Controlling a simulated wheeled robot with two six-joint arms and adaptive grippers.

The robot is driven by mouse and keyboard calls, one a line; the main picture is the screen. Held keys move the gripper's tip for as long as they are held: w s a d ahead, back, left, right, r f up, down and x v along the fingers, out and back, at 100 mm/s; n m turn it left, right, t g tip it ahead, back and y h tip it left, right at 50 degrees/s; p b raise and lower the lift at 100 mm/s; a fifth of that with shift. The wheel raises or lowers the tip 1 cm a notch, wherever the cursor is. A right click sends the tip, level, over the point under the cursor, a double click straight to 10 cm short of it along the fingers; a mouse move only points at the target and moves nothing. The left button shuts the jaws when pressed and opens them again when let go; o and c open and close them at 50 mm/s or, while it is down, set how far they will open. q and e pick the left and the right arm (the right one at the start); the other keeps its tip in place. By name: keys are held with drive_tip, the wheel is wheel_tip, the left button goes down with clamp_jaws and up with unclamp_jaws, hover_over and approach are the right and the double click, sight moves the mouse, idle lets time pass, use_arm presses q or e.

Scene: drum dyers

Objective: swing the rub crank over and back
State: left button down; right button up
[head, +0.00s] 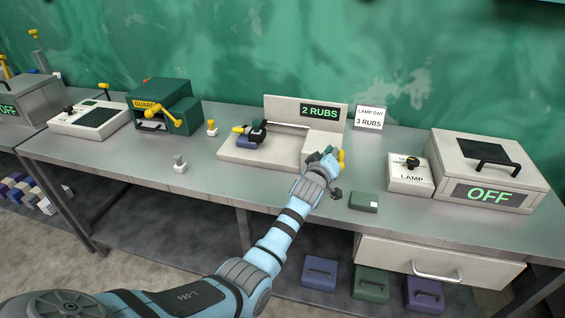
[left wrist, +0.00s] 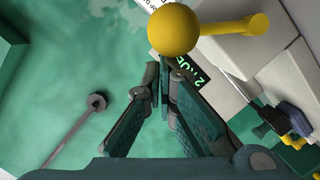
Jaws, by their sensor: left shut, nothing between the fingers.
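The rub machine (head: 285,161) is a pale base with a back panel whose display (head: 319,112) reads "2 RUBS". Its dark carriage with a blue block (head: 253,144) sits at the left of the base. A yellow crank knob (head: 341,157) shows at the machine's right end, partly behind my left gripper (head: 328,166). In the left wrist view the yellow ball knob (left wrist: 175,30) and its yellow stem lie just past the fingertips (left wrist: 162,78). The fingers are shut with nothing between them. I cannot tell whether they touch the knob. My right gripper is not in view.
A sign (head: 369,117) reads "LAMP DAY 3 RUBS". A small green block (head: 364,202) lies right of my gripper. A green guarded unit (head: 166,108) stands left.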

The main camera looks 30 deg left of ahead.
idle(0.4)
use_arm(q)
drive_tip(key=s+a+r+p, duration=0.1)
drive_tip(key=s+r+p, duration=0.4)
drive_tip(key=s, duration=0.5)
drive_tip(key=shift+s+a+p, duration=0.15)
drive_tip(key=shift+s+p, duration=0.05)
drive_tip(key=shift+p, duration=0.15)
